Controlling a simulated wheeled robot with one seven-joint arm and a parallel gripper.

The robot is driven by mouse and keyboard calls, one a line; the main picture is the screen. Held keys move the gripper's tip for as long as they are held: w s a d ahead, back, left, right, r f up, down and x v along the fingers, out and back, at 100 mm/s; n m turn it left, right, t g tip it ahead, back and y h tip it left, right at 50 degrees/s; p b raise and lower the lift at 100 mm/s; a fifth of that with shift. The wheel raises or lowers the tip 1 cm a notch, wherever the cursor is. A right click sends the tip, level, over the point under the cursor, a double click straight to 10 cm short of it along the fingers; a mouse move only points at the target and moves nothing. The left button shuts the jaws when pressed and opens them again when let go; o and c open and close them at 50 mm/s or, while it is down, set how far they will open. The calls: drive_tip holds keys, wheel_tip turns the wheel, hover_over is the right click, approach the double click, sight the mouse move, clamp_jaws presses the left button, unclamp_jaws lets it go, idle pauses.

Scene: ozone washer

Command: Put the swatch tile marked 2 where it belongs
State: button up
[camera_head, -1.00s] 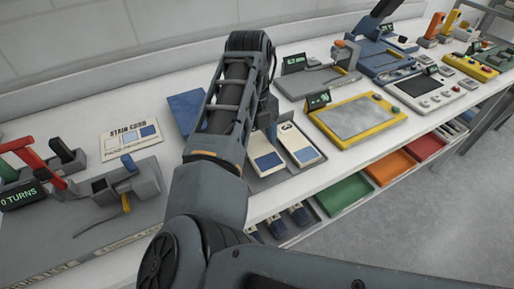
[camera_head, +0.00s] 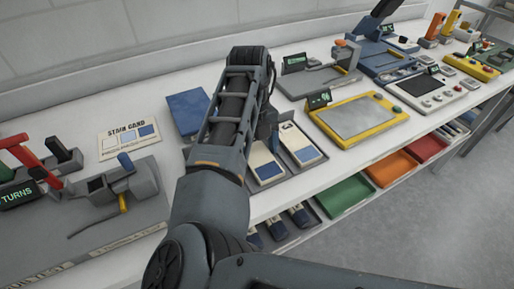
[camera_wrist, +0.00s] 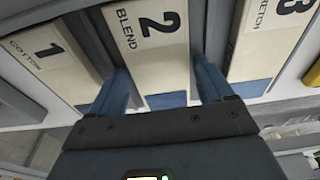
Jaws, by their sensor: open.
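The swatch tile marked 2 (camera_wrist: 158,45), cream, lettered BLEND and with a blue end, lies between the tiles marked 1 (camera_wrist: 48,55) and 3 (camera_wrist: 268,45) in the wrist view. My gripper (camera_wrist: 163,75) is open, with one blue finger on each side of tile 2. I cannot tell whether the fingers touch it. In the head view, tile 3 (camera_head: 300,145) lies in a grey tray (camera_head: 285,176); beside it is a cream and blue tile (camera_head: 264,165), its number not readable. My arm hides the rest of the tray, and my gripper is mostly hidden.
A stain card (camera_head: 128,138) lies left on the white bench, with a dark blue block (camera_head: 188,112) behind my arm. A yellow-framed plate (camera_head: 358,117) stands right of the tray. Green (camera_head: 345,193) and orange (camera_head: 391,168) bins sit below the bench edge.

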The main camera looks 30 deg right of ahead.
sight(254, 149)
wheel_tip(254, 149, up, 12)
drive_tip(key=w+b, duration=0.1)
drive_tip(key=shift+w, duration=0.4)
